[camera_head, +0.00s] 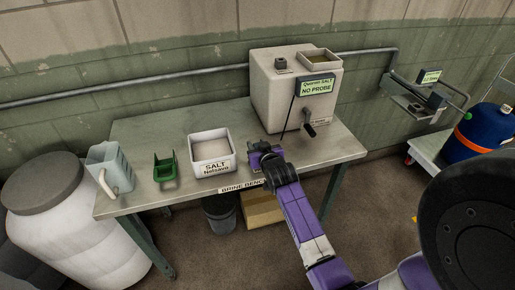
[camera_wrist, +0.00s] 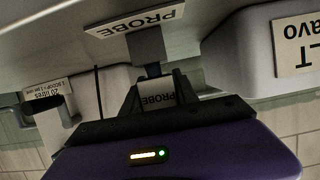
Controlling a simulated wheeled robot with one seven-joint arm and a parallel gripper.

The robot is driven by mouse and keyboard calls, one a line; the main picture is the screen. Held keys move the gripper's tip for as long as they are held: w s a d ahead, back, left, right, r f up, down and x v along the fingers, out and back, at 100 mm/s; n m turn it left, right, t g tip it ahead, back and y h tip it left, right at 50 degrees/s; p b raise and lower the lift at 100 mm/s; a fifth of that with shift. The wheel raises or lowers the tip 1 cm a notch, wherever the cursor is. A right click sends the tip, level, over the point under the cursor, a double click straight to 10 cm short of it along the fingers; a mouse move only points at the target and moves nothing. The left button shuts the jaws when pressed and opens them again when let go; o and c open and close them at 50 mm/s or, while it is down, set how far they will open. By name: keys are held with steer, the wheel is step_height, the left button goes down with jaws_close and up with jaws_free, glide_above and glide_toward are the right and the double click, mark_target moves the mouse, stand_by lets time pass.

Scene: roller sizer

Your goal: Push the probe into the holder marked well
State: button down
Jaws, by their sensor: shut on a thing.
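My gripper (camera_head: 258,152) is low over the bench, between the salt tub and the tank. In the wrist view its fingers (camera_wrist: 157,92) are shut on the probe (camera_wrist: 158,100), a small piece with a pale PROBE label. A dark grey block (camera_wrist: 148,45) lies just beyond the fingertips, beside a PROBE plate (camera_wrist: 135,20); I cannot tell whether the probe touches it. In the head view my gripper hides the probe. A green display (camera_head: 317,86) on the tank reads NO PROBE, and a thin dark cable (camera_head: 289,114) hangs from it. I cannot make out any marking that reads well.
The pale tank (camera_head: 270,95) has a crank (camera_head: 309,129) and an open top tray (camera_head: 319,58). The salt tub (camera_head: 211,166), green scoop (camera_head: 165,168) and jug (camera_head: 110,167) stand left on the bench (camera_head: 150,130).

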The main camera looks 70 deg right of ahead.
step_height(320, 180, up, 19)
stand_by(0.4)
steer(key=shift+f, duration=0.15)
